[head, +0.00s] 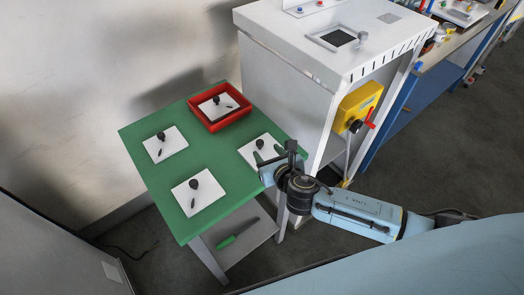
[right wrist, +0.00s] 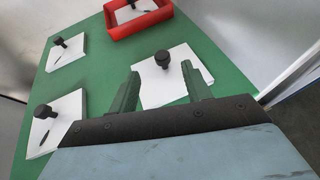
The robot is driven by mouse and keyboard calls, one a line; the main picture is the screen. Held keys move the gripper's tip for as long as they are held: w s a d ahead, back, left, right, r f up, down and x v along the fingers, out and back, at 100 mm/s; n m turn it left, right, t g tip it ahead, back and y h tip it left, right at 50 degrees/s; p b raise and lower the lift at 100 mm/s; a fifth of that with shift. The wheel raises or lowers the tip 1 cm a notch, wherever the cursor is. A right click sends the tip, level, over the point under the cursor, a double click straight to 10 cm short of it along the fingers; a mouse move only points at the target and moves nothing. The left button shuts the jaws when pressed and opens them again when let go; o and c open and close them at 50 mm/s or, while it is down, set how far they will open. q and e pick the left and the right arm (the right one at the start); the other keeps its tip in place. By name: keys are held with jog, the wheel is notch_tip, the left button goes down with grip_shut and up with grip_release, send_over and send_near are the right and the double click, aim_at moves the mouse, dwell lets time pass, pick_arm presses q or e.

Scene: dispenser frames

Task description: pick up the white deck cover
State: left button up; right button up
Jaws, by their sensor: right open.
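Several white square plates with black knobs lie on the green table (head: 110,198); each looks like a white deck cover. One cover (head: 250,145) is at the table's right side, and my open right gripper (head: 268,157) is over its near edge. In the right wrist view this cover (right wrist: 160,90) lies between and beyond the two fingers (right wrist: 161,71), its knob just past the fingertips. The fingers hold nothing. Other covers lie at the front (head: 187,203), at the left (head: 155,146), and in a red tray (head: 203,122). My left gripper is not in view.
A white cabinet (head: 285,100) with a yellow box (head: 352,107) and red lever stands close to the table's right. A lower shelf (head: 250,245) holds a green-handled tool. The table's middle is clear. A wall is behind.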

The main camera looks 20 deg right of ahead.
aim_at(261, 143)
jog(key=shift+b+x, duration=0.3)
jog(key=shift+x, duration=2.55)
jog(key=shift+d, duration=0.15)
grip_shut()
notch_tip(261, 143, up, 10)
jog(key=p, duration=0.3)
jog(key=s+d+m+h+b, duration=0.1)
jog(key=s+d+b, duration=0.2)
jog(key=s+b, duration=0.7)
jog(key=b, duration=0.3)
jog(key=shift+s+d+r+b, duration=0.15)
jog(key=shift+d+r+b, duration=0.05)
jog(key=shift+d+b, duration=0.15)
